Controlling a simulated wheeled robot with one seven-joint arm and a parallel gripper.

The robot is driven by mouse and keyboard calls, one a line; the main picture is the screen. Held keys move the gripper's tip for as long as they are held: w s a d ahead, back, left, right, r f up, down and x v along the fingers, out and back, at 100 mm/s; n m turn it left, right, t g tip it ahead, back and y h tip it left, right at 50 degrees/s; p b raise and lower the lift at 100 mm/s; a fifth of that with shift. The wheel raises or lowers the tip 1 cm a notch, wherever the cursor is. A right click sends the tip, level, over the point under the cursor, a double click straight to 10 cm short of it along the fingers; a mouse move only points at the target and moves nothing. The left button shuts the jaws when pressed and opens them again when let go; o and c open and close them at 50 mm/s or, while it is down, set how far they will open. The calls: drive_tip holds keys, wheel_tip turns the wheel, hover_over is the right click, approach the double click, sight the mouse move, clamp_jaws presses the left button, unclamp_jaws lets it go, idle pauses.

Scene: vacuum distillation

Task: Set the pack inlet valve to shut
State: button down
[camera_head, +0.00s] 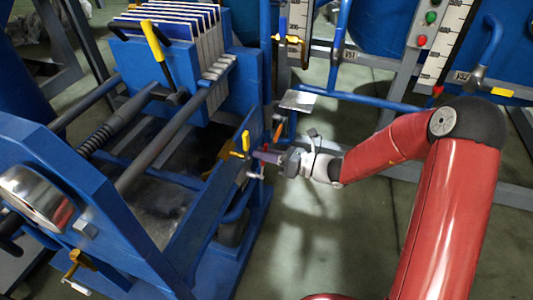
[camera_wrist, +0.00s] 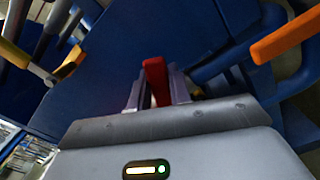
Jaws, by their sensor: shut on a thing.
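A red valve handle (camera_wrist: 155,72) stands between the two fingers of my gripper (camera_wrist: 160,92) in the wrist view, in front of a blue plate. The fingers are shut on it. In the head view my gripper (camera_head: 278,158) is at the right side of the blue press frame, low down, and the red handle is hardly visible there. I cannot read a label naming it as the pack inlet valve. The valve body behind the handle is hidden.
A yellow-handled valve (camera_head: 245,143) is just left of my gripper; a yellow handle (camera_wrist: 14,53) shows left in the wrist view. An orange handle (camera_wrist: 287,37) is close on the right. Blue pipes run behind. Floor to the front right (camera_head: 300,250) is clear.

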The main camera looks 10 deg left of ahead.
sight(262, 173)
drive_tip(key=shift+s+a+r+n+b, duration=0.15)
drive_tip(key=shift+s+n+b, duration=0.6)
drive_tip(key=shift+n, duration=0.6)
drive_tip(key=shift+s+d+r+n+b, duration=0.1)
drive_tip(key=shift+s+n+b, duration=0.4)
drive_tip(key=shift+s+n, duration=0.65)
drive_tip(key=shift+w, duration=0.2)
drive_tip(key=c, duration=1.3)
unclamp_jaws()
drive_tip(key=d, duration=0.7)
drive_tip(key=shift+s+d, duration=0.3)
drive_tip(key=shift+d, duration=0.05)
